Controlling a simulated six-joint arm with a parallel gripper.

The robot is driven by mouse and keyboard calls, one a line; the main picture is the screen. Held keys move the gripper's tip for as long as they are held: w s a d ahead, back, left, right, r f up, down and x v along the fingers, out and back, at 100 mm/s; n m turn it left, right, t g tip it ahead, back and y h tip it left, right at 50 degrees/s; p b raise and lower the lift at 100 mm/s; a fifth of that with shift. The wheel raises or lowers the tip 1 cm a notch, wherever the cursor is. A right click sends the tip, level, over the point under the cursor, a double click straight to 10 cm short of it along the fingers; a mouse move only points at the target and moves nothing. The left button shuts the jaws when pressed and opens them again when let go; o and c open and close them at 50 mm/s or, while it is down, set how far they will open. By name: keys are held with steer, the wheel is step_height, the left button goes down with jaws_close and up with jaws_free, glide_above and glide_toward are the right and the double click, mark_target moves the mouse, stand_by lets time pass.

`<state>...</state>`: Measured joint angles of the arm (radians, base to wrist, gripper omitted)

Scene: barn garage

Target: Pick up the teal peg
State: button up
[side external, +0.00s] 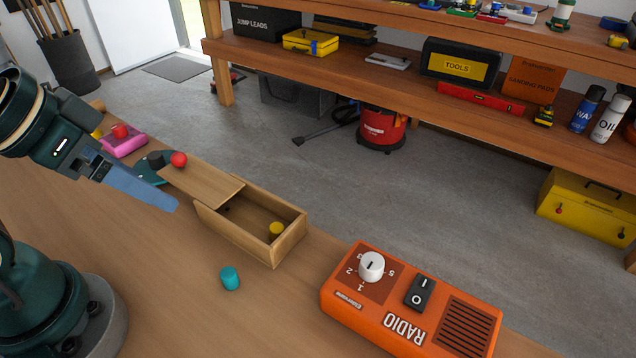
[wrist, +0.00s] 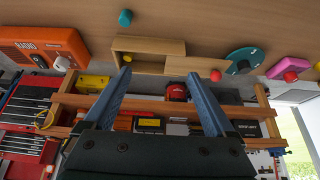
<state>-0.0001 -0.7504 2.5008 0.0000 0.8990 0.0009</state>
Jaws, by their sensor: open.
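The teal peg (side external: 230,278) is a short cylinder on the wooden bench, in front of the wooden box and left of the orange radio. It also shows in the wrist view (wrist: 125,18), near the top edge, clear of other things. My gripper (side external: 172,206) is above the bench, to the upper left of the peg in the side view, and does not touch it. In the wrist view my gripper (wrist: 160,82) shows two blue fingers spread apart with nothing between them.
The wooden box (side external: 292,240) has its lid (side external: 205,184) slid partly open, with a yellow peg (side external: 276,230) inside. A red knob (side external: 179,159) is at the lid's end. The orange radio (side external: 340,300) stands at right. A pink block (side external: 125,146) is beyond my gripper. Bench around the teal peg is clear.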

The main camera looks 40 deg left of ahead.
steer(key=shift+c, duration=1.1)
